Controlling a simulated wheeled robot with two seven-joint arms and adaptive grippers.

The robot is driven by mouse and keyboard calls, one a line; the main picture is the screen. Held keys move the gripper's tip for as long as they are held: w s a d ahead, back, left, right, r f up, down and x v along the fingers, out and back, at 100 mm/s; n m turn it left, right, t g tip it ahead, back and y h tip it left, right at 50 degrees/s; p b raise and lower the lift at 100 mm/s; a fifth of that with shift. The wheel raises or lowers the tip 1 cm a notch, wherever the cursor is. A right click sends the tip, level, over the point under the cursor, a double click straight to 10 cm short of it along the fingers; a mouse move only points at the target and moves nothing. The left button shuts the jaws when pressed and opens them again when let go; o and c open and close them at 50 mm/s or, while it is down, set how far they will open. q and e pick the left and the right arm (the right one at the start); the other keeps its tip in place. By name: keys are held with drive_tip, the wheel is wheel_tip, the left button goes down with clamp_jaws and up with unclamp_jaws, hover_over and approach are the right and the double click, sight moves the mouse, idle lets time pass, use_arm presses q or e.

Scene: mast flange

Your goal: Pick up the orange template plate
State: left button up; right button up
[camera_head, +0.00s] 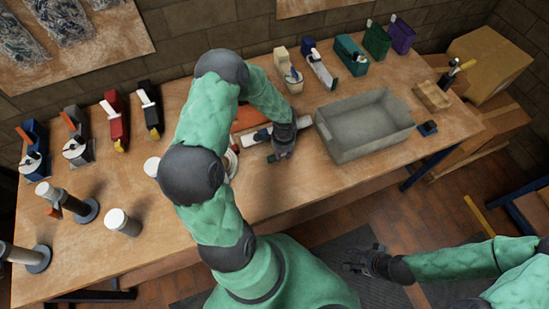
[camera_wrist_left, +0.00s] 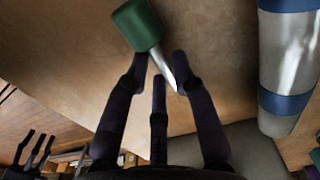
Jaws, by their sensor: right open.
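The orange template plate (camera_head: 250,118) lies flat on the workbench in the head view, behind my left arm and partly hidden by it. It is not clearly seen in the left wrist view. My left gripper (camera_head: 282,150) is low over the bench, just right of and nearer than the plate. In the left wrist view its fingers (camera_wrist_left: 160,70) are around the metal shaft of a green-handled tool (camera_wrist_left: 137,25); whether they grip it is unclear. My right gripper (camera_head: 362,262) is open and empty, out in front of the bench.
A grey bin (camera_head: 367,152) stands right of my left gripper. The front middle bench is clear.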

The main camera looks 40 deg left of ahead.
use_arm(q)
drive_tip(key=shift+f, duration=0.35)
clamp_jaws()
drive_tip(key=shift+r, duration=0.1)
